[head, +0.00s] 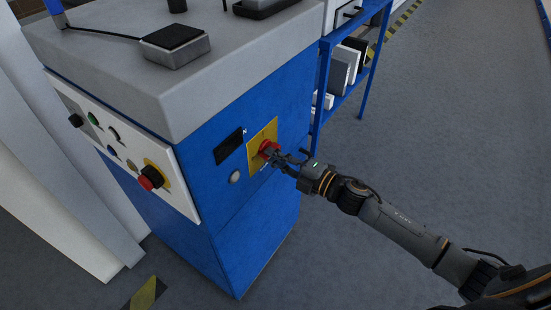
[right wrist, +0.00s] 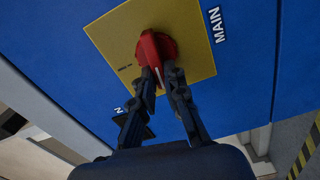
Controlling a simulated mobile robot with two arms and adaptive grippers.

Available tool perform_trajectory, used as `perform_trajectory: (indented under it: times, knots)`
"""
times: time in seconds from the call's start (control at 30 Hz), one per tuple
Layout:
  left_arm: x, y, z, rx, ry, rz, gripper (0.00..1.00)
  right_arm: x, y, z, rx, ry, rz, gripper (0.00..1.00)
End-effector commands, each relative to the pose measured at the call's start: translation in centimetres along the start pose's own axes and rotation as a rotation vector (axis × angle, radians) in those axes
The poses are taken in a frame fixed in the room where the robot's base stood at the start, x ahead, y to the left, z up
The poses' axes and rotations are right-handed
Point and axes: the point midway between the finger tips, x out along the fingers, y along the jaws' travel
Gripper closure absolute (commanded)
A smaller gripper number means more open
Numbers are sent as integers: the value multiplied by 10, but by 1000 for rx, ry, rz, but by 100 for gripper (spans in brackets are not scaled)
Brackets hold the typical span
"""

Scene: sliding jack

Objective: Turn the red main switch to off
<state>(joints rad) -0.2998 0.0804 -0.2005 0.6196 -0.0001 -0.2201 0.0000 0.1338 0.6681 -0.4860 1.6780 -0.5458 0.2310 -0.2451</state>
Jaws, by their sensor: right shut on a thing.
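The red main switch (head: 267,149) sits on a yellow plate (head: 254,139) on the blue side of the machine cabinet. My right gripper (head: 276,157) reaches it from the right, and its fingers partly hide the knob in the head view. In the right wrist view the red switch (right wrist: 152,50) shows a raised handle with a white line at its lower end. My right gripper (right wrist: 160,82) is shut on this handle, one finger on each side. The word MAIN stands beside the yellow plate (right wrist: 196,22). My left gripper is not in view.
A white panel (head: 120,150) with several small knobs and a red button on yellow (head: 150,177) is on the cabinet's left face. A blue shelf (head: 322,85) with boxes stands behind. The grey floor (head: 440,140) at right is clear.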

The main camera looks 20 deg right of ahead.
Motion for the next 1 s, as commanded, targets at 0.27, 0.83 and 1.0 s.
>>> perform_trajectory:
  times: [0.27,0.83,1.0]
  knots:
    - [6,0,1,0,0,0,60,0,-3,-1,-116,2,0,100]
    - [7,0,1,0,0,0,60,0,-3,-1,-154,2,-2,100]
    - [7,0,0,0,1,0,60,0,-3,-1,-153,2,-2,65]
